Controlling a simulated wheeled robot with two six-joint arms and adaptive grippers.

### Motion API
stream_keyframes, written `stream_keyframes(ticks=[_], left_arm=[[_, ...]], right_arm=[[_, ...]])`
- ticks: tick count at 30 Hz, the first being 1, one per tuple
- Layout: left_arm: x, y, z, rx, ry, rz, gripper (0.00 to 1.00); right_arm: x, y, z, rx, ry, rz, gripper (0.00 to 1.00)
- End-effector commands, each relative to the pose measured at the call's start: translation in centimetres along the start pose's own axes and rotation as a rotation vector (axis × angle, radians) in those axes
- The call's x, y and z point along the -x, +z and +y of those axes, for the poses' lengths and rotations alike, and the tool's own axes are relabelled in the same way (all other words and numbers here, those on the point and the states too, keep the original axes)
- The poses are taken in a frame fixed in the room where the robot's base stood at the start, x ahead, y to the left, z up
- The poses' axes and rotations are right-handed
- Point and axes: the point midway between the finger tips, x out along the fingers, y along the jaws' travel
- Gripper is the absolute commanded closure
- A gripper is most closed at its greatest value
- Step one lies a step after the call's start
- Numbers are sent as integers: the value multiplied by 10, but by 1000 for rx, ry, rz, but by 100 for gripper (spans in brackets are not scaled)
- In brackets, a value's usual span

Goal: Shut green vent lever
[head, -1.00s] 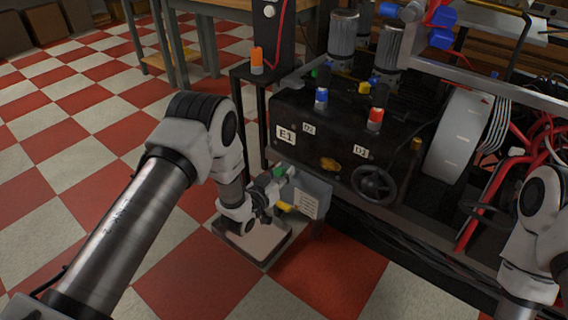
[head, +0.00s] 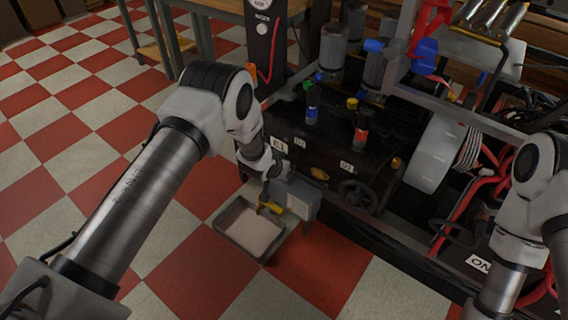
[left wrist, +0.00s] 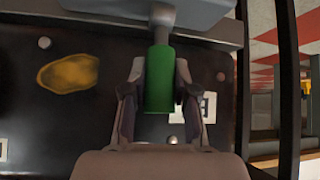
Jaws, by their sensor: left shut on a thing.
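The green vent lever (left wrist: 159,80) shows in the left wrist view as a green cylindrical grip on a grey stem, pointing down from a grey box (left wrist: 200,15) at the top. My left gripper (left wrist: 160,100) has one finger on each side of the green grip and is shut on it. In the head view my left gripper (head: 277,170) is beside the dark machine, at the E1 label; the lever itself is hidden there by my arm. In the head view my right arm is at the right edge and its fingertips are out of view.
A grey tray (head: 223,220) sits low below the grey box (head: 302,193), with a yellow part (head: 271,207) above it. A black handwheel (head: 357,196) and blue and red knobs (head: 361,137) are on the machine to the right. Checkered floor is free at the left.

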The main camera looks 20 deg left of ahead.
Motion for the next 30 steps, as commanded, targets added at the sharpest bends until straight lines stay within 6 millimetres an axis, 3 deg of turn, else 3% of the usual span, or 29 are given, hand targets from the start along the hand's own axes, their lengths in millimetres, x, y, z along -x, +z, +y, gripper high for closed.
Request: stream_keyframes(ticks=[19,20,21,30], left_arm=[[0,1,0,-6,-10,-61,100],[0,1,0,-6,-10,-60,61],[0,1,0,-6,-10,-60,47],[1,0,0,-6,-10,-59,46]], right_arm=[[7,0,0,0,0,0,52],[7,0,0,0,0,0,52],[7,0,0,0,0,0,52],[7,0,0,0,0,0,52]])
